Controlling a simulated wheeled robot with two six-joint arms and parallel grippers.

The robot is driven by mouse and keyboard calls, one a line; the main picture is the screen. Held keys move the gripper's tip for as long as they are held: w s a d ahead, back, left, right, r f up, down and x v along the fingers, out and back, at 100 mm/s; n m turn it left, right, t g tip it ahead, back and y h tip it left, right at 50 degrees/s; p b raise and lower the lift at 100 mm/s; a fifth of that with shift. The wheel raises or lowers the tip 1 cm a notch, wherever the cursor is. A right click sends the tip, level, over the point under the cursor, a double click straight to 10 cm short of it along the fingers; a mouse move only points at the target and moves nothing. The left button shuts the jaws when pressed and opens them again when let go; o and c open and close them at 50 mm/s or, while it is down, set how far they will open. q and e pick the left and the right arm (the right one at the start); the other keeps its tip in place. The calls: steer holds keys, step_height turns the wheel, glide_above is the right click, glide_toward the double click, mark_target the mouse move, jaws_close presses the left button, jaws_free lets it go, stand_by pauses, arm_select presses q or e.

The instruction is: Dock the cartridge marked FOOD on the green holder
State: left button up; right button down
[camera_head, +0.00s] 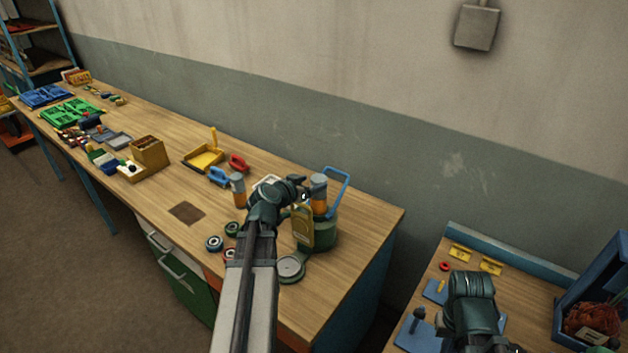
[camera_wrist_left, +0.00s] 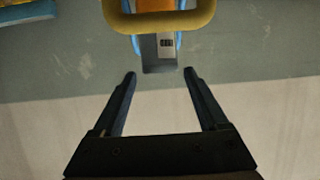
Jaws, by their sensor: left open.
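My left gripper (camera_head: 301,190) is open near the back right of the long bench, beside a grey-topped cylinder with an orange band (camera_head: 319,193). A dark green round body (camera_head: 324,236) stands just below, with a blue handle (camera_head: 340,178) and an ochre loop-shaped part (camera_head: 303,228) at its front. In the left wrist view my open fingers (camera_wrist_left: 159,74) have nothing between them; an ochre loop (camera_wrist_left: 160,22) and an orange part with a grey label lie beyond the tips. A second orange-banded cylinder (camera_head: 238,190) stands to the left. I cannot read FOOD on either cylinder. My right gripper (camera_head: 472,290) is over the right bench, its fingers unclear.
Red and blue handled pieces (camera_head: 238,163), a yellow tray (camera_head: 203,158) and round discs (camera_head: 214,243) lie on the long bench. A wooden box (camera_head: 149,151) and green trays (camera_head: 70,111) are farther left. The right bench holds a blue bin (camera_head: 598,275).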

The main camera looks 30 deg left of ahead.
arm_select(q)
steer(key=shift+p+v, duration=0.45)
steer(key=shift+v, duration=0.95)
steer(key=s+d+f+m+g+h+b, duration=0.1)
steer(key=d+f+m+g+h, duration=0.3)
steer(key=d, duration=0.7)
steer(key=s+d+f+n+g+b, duration=0.1)
steer(key=d+f+g, duration=0.1)
steer(key=d+f, duration=0.65)
steer(key=s+d+f+g+y+b, duration=0.1)
steer(key=s+d+g, duration=0.3)
steer(key=s+d, duration=0.4)
steer(key=s+d+f+g+y+b, duration=0.1)
steer(key=s+d+f+g+y, duration=0.3)
steer(key=s+d, duration=0.4)
steer(key=shift+d+m, duration=0.4)
steer(key=shift+d, duration=0.05)
steer(key=shift+s+f, duration=0.1)
